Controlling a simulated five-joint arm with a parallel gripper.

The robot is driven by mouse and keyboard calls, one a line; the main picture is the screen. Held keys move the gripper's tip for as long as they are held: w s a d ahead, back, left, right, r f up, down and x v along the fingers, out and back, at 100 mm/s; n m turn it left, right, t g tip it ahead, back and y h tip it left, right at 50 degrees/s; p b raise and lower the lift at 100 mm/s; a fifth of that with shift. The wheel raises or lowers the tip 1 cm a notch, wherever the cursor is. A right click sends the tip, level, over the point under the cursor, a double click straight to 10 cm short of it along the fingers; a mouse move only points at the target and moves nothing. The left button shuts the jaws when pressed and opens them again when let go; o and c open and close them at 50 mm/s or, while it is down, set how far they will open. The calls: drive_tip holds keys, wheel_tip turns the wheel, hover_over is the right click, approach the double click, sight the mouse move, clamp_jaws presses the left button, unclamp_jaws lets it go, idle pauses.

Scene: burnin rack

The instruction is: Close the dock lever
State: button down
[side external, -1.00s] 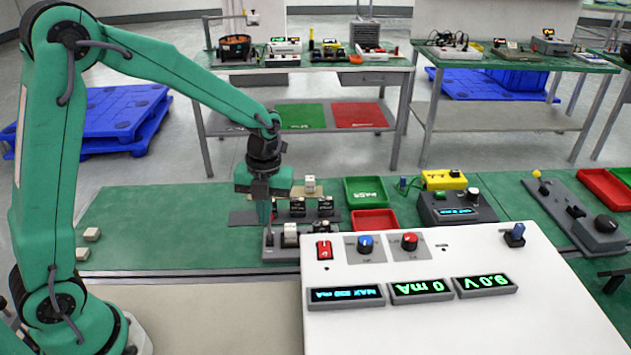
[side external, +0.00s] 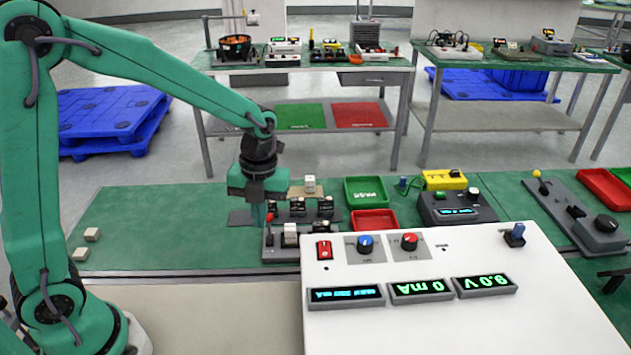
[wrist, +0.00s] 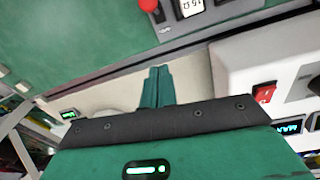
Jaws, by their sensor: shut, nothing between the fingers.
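The dock (side external: 283,256) is a low dark grey base on the green bench, behind the white console's left corner. A white-topped block (side external: 290,236) sits in it. A red ball knob (side external: 270,217), which looks like the lever's end, stands up at its left. In the wrist view the red knob (wrist: 148,4) and dark dock edge (wrist: 160,18) show at the top, cut off by the frame. My gripper (side external: 258,226) points down just left of the knob; contact cannot be told. Its green fingers (wrist: 157,88) are together and empty.
The white console (side external: 450,280) with a red switch (side external: 323,250) and knobs stands close at the right. Dark modules (side external: 298,207) sit behind the dock. Green (side external: 366,190) and red (side external: 374,221) trays lie to the right.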

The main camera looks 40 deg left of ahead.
drive_tip(key=w+a+r, duration=0.5)
drive_tip(key=r, duration=0.1)
drive_tip(key=shift+w+r, duration=0.3)
drive_tip(key=shift+w, duration=0.05)
idle(0.4)
drive_tip(key=s+r+n+t, duration=0.3)
drive_tip(key=s+n, duration=0.7)
drive_tip(key=n, duration=0.4)
drive_tip(key=s+d+r+n+t, duration=0.1)
drive_tip(key=s+r+n+t, duration=0.2)
drive_tip(key=s+n, duration=0.6)
drive_tip(key=r+n, duration=0.1)
drive_tip(key=n, duration=0.4)
drive_tip(key=shift+s+d+n+t, duration=0.25)
drive_tip(key=shift+s+n+t, duration=0.05)
drive_tip(key=shift+s+n, duration=0.1)
